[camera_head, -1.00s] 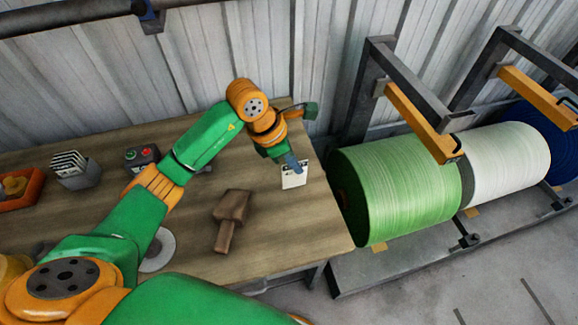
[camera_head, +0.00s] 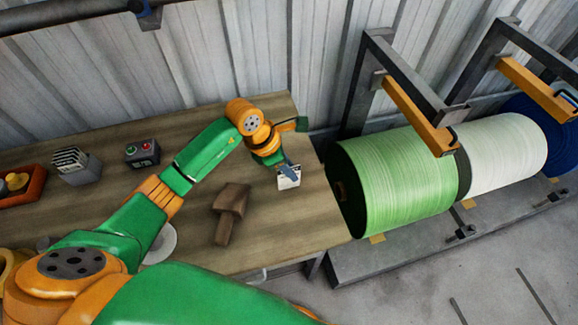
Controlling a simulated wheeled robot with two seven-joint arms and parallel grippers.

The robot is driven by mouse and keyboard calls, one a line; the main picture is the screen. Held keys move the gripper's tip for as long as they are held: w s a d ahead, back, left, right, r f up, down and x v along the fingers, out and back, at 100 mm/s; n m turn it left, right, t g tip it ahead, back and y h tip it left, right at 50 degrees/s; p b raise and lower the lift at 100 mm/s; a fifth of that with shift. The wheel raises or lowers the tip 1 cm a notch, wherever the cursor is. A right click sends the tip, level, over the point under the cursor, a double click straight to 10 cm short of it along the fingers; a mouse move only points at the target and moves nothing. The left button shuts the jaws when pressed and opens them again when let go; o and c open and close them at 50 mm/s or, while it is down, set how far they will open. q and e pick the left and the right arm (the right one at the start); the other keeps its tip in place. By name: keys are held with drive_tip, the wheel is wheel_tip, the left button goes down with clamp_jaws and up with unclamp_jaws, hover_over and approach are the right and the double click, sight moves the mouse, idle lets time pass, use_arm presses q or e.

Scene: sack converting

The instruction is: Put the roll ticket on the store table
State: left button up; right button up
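The roll ticket, a small white card with dark print (camera_head: 289,183), is at the right part of the wooden table (camera_head: 290,222). My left gripper (camera_head: 287,170) reaches down over the card from above, and its fingertips overlap the card's upper part. At this size I cannot tell whether the fingers are closed on the card, or whether the card touches the table top. My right gripper is not in view.
A brown mallet-like block (camera_head: 230,205) lies mid-table. A button box (camera_head: 142,152), a card holder (camera_head: 76,166), an orange tray (camera_head: 22,186) and a pale disc (camera_head: 162,245) are to the left.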

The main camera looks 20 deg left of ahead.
use_arm(q)
drive_tip(key=shift+r, duration=0.35)
drive_tip(key=b+v, duration=0.1)
drive_tip(key=v, duration=1)
drive_tip(key=shift+r, duration=0.3)
drive_tip(key=shift+s+a, duration=0.1)
drive_tip(key=shift+a, duration=0.05)
